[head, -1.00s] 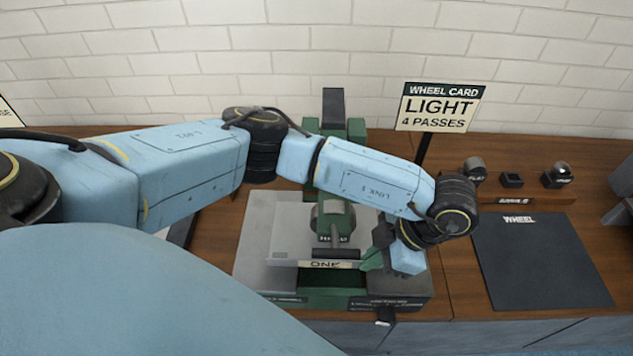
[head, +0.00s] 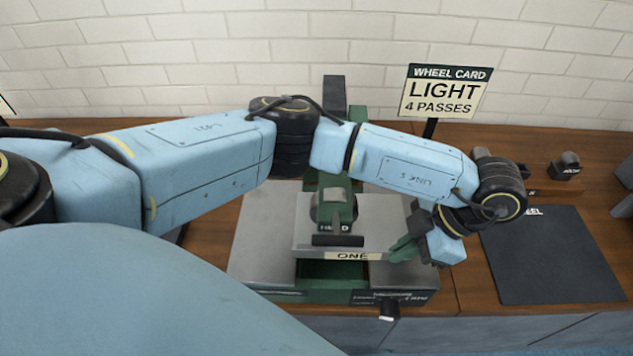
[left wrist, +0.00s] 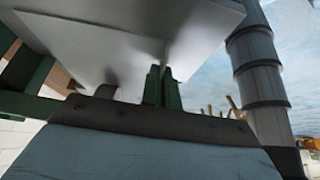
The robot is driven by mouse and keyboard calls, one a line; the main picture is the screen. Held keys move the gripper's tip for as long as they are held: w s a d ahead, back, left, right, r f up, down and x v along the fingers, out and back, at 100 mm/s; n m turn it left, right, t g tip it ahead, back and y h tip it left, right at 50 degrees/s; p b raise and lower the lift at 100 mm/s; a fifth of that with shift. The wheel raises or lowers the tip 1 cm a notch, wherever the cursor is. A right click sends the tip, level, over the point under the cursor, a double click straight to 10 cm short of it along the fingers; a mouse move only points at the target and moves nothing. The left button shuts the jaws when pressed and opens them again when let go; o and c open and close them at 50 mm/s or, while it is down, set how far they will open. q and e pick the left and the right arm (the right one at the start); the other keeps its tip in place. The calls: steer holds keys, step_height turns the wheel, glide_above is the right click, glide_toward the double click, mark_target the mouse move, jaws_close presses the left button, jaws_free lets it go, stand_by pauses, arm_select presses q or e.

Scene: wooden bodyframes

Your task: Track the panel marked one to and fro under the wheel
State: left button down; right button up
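The panel marked ONE (head: 385,240) is a flat grey sheet with a cream label on its front edge. It lies under the green wheel head (head: 335,212) of the machine, which hides its middle; I cannot make out the wheel itself clearly. My left gripper (head: 403,249) is at the panel's right edge, its green fingers closed on that edge. In the left wrist view the fingers (left wrist: 163,88) stand close together against the panel's grey underside (left wrist: 110,35). My right gripper is not in view.
The machine's grey bed (head: 262,235) stands on the wooden bench (head: 465,285). A wheel card (head: 445,92) behind it reads LIGHT, 4 PASSES. A dark mat (head: 550,260) lies to the right, bare. Small parts, such as a dark knob-like one (head: 566,167), stand behind the mat.

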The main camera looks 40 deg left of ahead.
mark_target(362, 252)
arm_select(q)
steer(key=shift+d, duration=0.15)
stand_by(0.4)
steer(key=shift+s+a+p, duration=0.5)
steer(key=shift+a+p, duration=0.1)
steer(key=shift+a, duration=0.3)
steer(key=shift+s+a+p, duration=0.5)
steer(key=shift+s+a, duration=0.2)
steer(key=shift+a, duration=0.3)
steer(key=shift+s+a+p, duration=0.45)
steer(key=shift+s+a, duration=0.2)
steer(key=shift+a, duration=0.35)
steer(key=c, duration=1.6)
jaws_free()
steer(key=shift+o, duration=0.4)
steer(key=o, duration=0.5)
